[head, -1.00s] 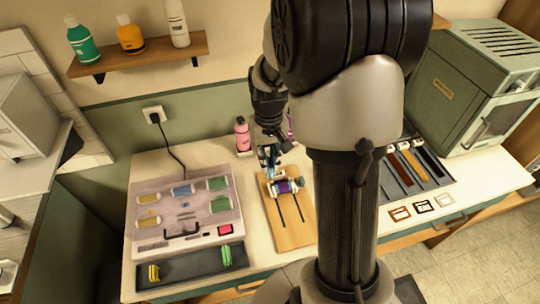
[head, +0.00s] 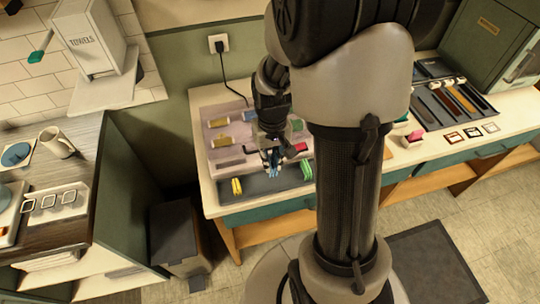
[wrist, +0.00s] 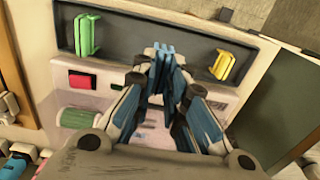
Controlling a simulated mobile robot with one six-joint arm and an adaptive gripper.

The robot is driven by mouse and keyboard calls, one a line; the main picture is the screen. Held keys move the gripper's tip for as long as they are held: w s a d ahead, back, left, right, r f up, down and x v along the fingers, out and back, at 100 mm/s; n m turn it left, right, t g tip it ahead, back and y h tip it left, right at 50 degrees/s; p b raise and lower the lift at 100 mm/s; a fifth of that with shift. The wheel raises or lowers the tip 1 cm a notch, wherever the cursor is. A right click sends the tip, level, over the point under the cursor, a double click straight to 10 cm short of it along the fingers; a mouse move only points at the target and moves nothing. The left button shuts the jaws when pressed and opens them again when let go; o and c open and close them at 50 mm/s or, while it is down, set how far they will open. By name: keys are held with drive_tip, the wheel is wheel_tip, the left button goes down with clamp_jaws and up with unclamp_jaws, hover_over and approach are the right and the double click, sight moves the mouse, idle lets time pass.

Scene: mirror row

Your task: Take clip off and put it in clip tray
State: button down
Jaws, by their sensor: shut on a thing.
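My gripper (head: 272,162) is shut on a blue clip (wrist: 163,72), which stands between the fingertips in the wrist view. The gripper and clip are over the dark clip tray (head: 265,185). The tray also shows in the wrist view (wrist: 130,42), where the held clip appears against its near edge and middle. I cannot tell whether the clip touches the tray floor. A yellow clip (head: 237,186) sits at the tray's left end and a green clip (head: 306,170) at its right end in the head view.
A roller case (head: 222,138) with coloured rollers lies behind the tray, with a red square (wrist: 82,80) on it. My arm hides the wooden board area. A dark slotted rack (head: 455,90) stands to the right. A bin (head: 178,235) stands on the floor at left.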

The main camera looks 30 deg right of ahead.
drive_tip(key=shift+d+f+b, duration=0.2)
drive_tip(key=shift+f+b, duration=0.25)
drive_tip(key=shift+f, duration=0.15)
drive_tip(key=shift+a+f+b, duration=0.1)
drive_tip(key=shift+f+b, duration=1.9)
drive_tip(key=shift+f, duration=0.5)
drive_tip(key=shift+f, duration=0.2)
drive_tip(key=c, duration=1.5)
unclamp_jaws()
drive_tip(key=shift+c, duration=0.2)
drive_tip(key=shift+o, duration=0.4)
drive_tip(key=shift+o, duration=1.3)
